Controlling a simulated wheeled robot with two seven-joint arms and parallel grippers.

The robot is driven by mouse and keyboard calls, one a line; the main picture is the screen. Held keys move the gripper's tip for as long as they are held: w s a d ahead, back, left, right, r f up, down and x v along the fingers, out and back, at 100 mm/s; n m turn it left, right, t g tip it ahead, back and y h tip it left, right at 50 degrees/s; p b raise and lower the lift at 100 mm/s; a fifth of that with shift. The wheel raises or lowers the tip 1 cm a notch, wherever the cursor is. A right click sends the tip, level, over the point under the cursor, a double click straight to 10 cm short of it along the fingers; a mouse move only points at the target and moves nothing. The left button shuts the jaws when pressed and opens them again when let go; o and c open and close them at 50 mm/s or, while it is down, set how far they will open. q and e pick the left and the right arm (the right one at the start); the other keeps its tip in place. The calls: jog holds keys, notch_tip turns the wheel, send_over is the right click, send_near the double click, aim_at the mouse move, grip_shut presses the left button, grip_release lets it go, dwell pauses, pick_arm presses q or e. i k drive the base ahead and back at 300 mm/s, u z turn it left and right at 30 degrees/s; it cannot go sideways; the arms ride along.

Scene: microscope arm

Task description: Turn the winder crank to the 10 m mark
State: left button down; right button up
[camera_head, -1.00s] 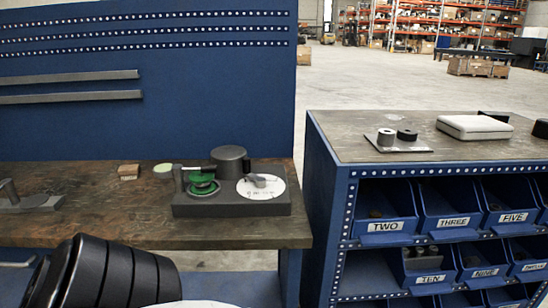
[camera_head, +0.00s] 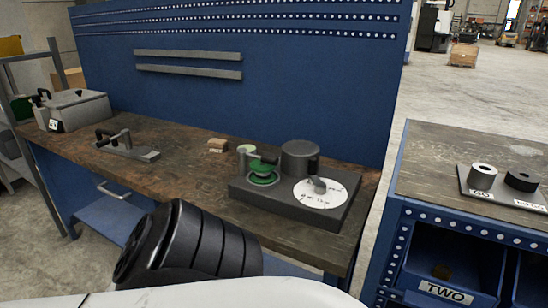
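The winder (camera_head: 245,192) stands on the wooden bench top, on a flat dark base. It has a green spool (camera_head: 263,174) at its left, a dark grey drum (camera_head: 299,158) at the back, and a white round dial (camera_head: 316,199) at the front right. A small grey crank or pointer (camera_head: 319,184) sits over the dial. The dial's marks are too small to read. Neither of my grippers is in view; only a black ribbed part of my own body shows at the bottom, in front of the bench.
On the bench (camera_head: 180,183) are a small wooden block (camera_head: 217,145), a grey clamp-like fixture (camera_head: 128,147) and a grey lidded box (camera_head: 73,109). Bench space left of the winder is free.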

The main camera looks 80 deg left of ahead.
aim_at(320, 187)
jog(key=u, duration=2.25)
